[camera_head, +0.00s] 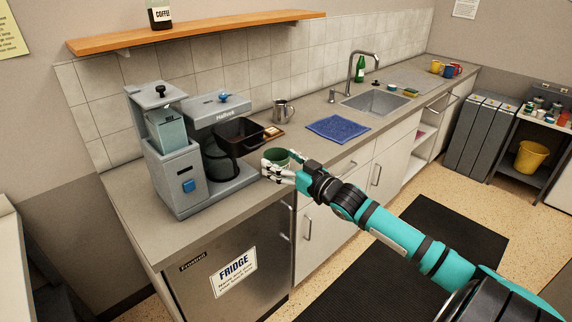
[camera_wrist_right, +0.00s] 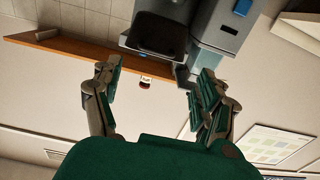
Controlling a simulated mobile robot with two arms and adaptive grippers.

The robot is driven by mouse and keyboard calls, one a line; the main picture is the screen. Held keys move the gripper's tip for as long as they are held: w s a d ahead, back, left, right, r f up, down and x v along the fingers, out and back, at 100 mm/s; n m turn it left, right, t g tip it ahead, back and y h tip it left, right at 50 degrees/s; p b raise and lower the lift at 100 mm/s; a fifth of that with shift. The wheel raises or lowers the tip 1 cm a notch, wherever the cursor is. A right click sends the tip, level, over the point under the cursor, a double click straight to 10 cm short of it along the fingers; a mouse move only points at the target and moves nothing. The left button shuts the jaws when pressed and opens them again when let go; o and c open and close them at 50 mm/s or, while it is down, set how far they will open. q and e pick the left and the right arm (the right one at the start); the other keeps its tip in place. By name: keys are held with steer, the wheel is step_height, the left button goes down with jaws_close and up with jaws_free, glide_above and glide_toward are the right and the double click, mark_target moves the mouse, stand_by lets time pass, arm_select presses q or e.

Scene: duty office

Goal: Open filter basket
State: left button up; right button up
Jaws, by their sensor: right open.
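The grey coffee machine (camera_head: 180,160) stands on the counter near its left end. Its black filter basket (camera_head: 240,135) juts out to the right from under the brew head, with its rim showing. A dark carafe (camera_head: 221,166) is below it, partly hidden. My right gripper (camera_head: 276,165) is open just right of the machine, lower than the basket and apart from it. In the wrist view, the basket (camera_wrist_right: 155,35) is beyond the spread fingers (camera_wrist_right: 150,88), with nothing held between them. My left gripper is not in view.
A metal jug (camera_head: 283,112) and a small brown tray (camera_head: 272,132) are behind the basket. A blue cloth (camera_head: 338,128) lies before the sink (camera_head: 380,98). A wooden shelf (camera_head: 200,32) hangs above. The counter's front left strip is clear.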

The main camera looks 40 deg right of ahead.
steer(key=shift+s, duration=0.75)
